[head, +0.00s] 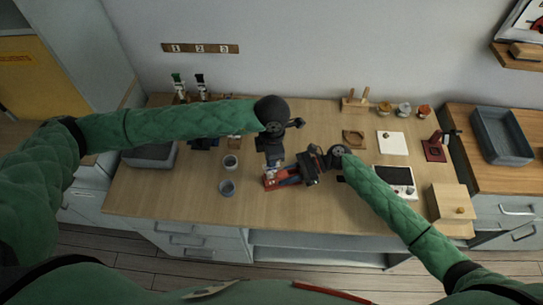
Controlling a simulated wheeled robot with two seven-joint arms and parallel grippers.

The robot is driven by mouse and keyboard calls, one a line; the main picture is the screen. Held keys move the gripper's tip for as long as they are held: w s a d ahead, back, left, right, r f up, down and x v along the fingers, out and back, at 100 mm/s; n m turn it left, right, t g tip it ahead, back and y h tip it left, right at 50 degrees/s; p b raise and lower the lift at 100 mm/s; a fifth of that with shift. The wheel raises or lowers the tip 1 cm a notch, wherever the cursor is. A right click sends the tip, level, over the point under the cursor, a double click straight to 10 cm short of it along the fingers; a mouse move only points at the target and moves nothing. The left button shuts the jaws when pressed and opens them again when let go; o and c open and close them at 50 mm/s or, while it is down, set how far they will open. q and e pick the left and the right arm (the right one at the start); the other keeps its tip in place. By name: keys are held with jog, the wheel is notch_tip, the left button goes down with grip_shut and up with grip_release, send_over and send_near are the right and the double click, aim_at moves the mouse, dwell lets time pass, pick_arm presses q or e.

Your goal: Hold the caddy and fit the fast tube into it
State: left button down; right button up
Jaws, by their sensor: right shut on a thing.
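A small red caddy (283,183) with blue and pale parts in it lies near the middle of the wooden table. My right gripper (303,172) reaches in from the right and is shut at the caddy's right end. My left gripper (272,163) points down over the caddy's left end, close to a small pale piece there. Its fingertips are too small to tell open from shut. I cannot make out which piece is the fast tube; the grippers hide part of the caddy.
A white device with a dark screen (394,182) and a wooden box (452,203) lie to the right. A grey bin (150,156) is at the left. The table's front middle is clear.

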pick_arm(q)
jog(key=shift+f, duration=0.25)
dwell(0.5)
jog(key=c, duration=1.4)
grip_release()
jog(key=shift+o, duration=0.2)
notch_tip(320, 180, up, 13)
dwell(0.9)
jog(key=shift+r, duration=0.1)
notch_tip(320, 180, up, 12)
dwell(0.8)
